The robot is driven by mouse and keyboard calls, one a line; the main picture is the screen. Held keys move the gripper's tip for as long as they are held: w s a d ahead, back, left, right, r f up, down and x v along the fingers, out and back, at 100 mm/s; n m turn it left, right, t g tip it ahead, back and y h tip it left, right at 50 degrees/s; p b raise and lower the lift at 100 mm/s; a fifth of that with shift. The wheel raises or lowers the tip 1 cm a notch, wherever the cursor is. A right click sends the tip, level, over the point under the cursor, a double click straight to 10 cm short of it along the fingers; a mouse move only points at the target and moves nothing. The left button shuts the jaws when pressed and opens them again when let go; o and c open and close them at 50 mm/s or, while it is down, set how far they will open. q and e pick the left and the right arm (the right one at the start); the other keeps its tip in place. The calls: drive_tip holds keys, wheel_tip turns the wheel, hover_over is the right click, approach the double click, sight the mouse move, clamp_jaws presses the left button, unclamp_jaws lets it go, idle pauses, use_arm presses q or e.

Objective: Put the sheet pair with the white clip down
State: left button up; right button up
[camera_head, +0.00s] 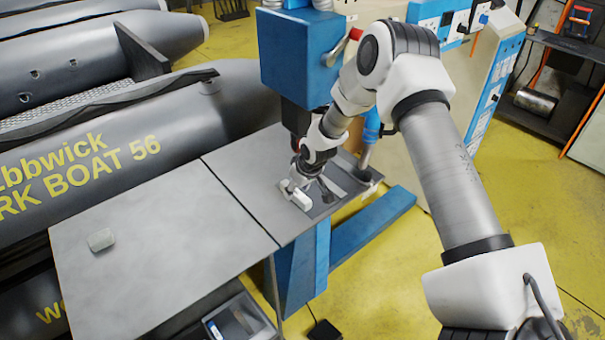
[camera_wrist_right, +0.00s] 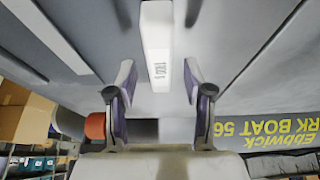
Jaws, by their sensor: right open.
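The white clip (camera_head: 300,199) sits at the near edge of a dark, flat sheet pair (camera_head: 322,209), which appears to lie on the right part of the grey table. My right gripper (camera_head: 294,186) is just at the clip, partly covering the sheets. In the right wrist view the white clip (camera_wrist_right: 157,45) shows with small printed marks, ahead of and between the fingertips of the gripper (camera_wrist_right: 158,80). The fingers stand apart, with a gap on each side of the clip. Whether there are two sheets cannot be told. My left gripper is not in view.
A small grey block (camera_head: 101,239) lies on the left part of the table (camera_head: 160,255), which is otherwise clear. A blue machine (camera_head: 295,60) stands close behind the right gripper. A bin (camera_head: 240,318) is below the table's front edge. Grey inflatable boats (camera_head: 150,125) lie behind.

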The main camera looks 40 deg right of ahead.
drive_tip(key=p+v, duration=0.1)
drive_tip(key=v, duration=0.3)
drive_tip(key=shift+w, duration=0.15)
drive_tip(key=b+v, duration=0.3)
drive_tip(key=v, duration=0.2)
drive_tip(key=s+a+f+g+y, duration=0.1)
drive_tip(key=s+a+f+g, duration=0.1)
drive_tip(key=s+a+f, duration=0.6)
drive_tip(key=s+a+f+g+y, duration=0.1)
drive_tip(key=s+a+f, duration=0.5)
drive_tip(key=s+f, duration=0.4)
use_arm(q)
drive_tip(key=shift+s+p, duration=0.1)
drive_tip(key=shift+p, duration=0.2)
use_arm(e)
drive_tip(key=s+f+m+g+h, duration=0.1)
drive_tip(key=s+f+h, duration=0.1)
drive_tip(key=s, duration=1.3)
drive_tip(key=shift+s+f+g, duration=0.3)
drive_tip(key=shift+s+f, duration=0.05)
drive_tip(key=shift+f, duration=0.15)
use_arm(q)
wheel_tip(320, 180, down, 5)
drive_tip(key=b, duration=0.5)
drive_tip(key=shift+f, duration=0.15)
use_arm(e)
wheel_tip(320, 180, down, 5)
drive_tip(key=shift+w+a+f, duration=0.1)
drive_tip(key=shift+a, duration=0.1)
